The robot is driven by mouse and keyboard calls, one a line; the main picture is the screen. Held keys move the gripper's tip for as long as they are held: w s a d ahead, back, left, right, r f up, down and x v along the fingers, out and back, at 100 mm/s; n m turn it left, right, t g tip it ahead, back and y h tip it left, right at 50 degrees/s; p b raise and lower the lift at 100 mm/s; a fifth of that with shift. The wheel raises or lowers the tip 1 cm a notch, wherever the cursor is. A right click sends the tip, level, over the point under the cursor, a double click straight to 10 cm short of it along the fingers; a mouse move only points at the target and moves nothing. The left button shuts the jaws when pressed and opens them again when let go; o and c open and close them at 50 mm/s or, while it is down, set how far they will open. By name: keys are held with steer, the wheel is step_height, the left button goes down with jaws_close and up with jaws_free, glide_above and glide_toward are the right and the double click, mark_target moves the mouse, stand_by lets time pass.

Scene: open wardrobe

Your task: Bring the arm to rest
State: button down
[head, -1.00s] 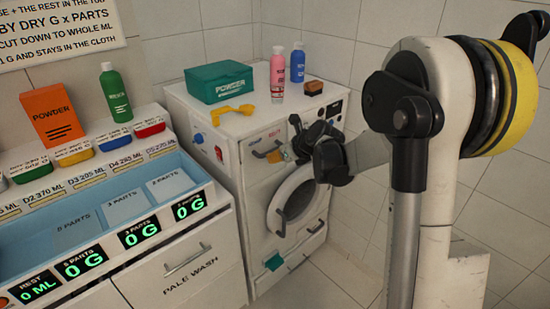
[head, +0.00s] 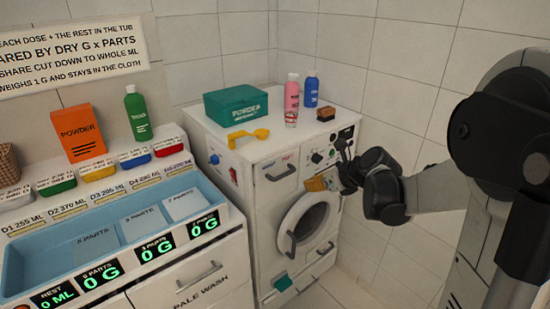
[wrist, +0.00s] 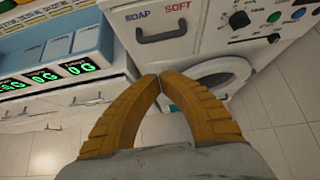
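My gripper (head: 314,184) is in front of the white washing machine (head: 255,190), near its round door, at the middle right of the head view. In the wrist view its two orange-brown fingers (wrist: 160,78) meet at the tips with nothing visible between them. The wrist view looks down past the fingers at the floor and the washing machine's front. My arm reaches in from the right side of the head view.
On the machine stand a teal powder box (head: 236,105), yellow scoop (head: 248,136), pink bottle (head: 291,103), blue bottle (head: 311,92) and small brown block (head: 326,114). A blue tub (head: 60,262) is at the left. Floor (wrist: 265,135) beside the machine is clear.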

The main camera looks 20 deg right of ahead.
steer(key=s+a+r+n+g+h, duration=0.15)
steer(key=s+a+r+n, duration=0.25)
steer(key=s+a+n, duration=0.85)
steer(key=s+n+h, duration=0.2)
steer(key=s+n, duration=1)
steer(key=n, duration=0.7)
steer(key=shift+s+a+f+g, duration=0.15)
steer(key=shift+a+f+g, duration=0.15)
steer(key=shift+g, duration=0.15)
